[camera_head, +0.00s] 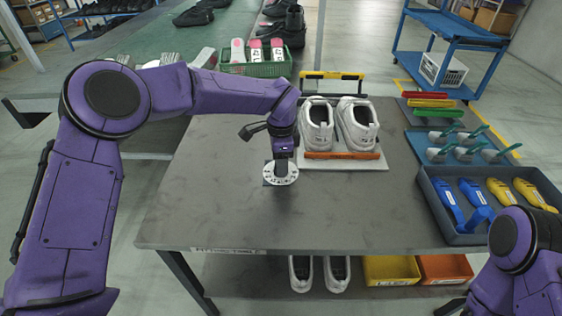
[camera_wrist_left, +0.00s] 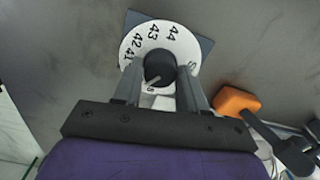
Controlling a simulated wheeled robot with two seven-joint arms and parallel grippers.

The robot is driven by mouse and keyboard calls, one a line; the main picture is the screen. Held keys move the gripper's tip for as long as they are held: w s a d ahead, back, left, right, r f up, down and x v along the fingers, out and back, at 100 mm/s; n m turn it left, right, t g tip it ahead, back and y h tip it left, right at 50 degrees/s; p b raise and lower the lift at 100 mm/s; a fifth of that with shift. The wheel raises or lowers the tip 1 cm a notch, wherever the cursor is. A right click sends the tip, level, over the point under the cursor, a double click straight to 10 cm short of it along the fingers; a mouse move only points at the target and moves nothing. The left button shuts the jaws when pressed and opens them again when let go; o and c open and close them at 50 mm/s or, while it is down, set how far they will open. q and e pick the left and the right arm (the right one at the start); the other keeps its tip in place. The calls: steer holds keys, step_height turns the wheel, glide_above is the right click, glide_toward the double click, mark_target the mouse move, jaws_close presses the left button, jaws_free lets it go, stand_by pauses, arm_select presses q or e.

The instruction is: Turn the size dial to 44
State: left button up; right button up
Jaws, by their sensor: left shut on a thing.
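The size dial is a white disc (camera_head: 270,179) on a dark square plate on the table, below the left gripper. In the left wrist view the disc (camera_wrist_left: 131,43) shows 41, 42, 43 and 44 around its far side; a figure at the right is partly hidden. Its black knob (camera_wrist_left: 160,63) stands in the middle. A pale mark at the knob's near, lower-left edge points away from 44. My left gripper (camera_head: 281,165) points straight down, shut on the knob, with a finger on each side in the left wrist view (camera_wrist_left: 160,78). My right gripper is not visible.
White shoes (camera_head: 357,125) stand on a pale board right of the dial, with an orange bar (camera_head: 342,155) in front. The table's front middle is clear.

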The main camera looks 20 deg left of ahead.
arm_select(q)
steer(key=m, duration=0.3)
steer(key=shift+r, duration=0.1)
steer(key=m+p, duration=0.1)
steer(key=m, duration=0.3)
steer(key=m+p, duration=0.2)
steer(key=m, duration=0.1)
steer(key=shift+r+m, duration=0.1)
steer(key=shift+m, duration=0.3)
steer(key=m+p, duration=0.1)
steer(key=m, duration=0.2)
steer(key=shift+m+p, duration=0.3)
steer(key=shift+p, duration=0.05)
steer(key=m+p, duration=0.1)
steer(key=m, duration=0.2)
steer(key=shift+m+p, duration=0.3)
steer(key=shift+p, duration=0.1)
steer(key=m+p, duration=0.1)
steer(key=m, duration=0.2)
steer(key=shift+m+p, duration=0.3)
steer(key=shift+p, duration=0.05)
steer(key=m+p, duration=0.1)
steer(key=m, duration=0.2)
steer(key=shift+w+m, duration=0.1)
steer(key=shift+m, duration=0.2)
steer(key=shift+m+p, duration=0.8)
steer(key=shift+m, duration=0.9)
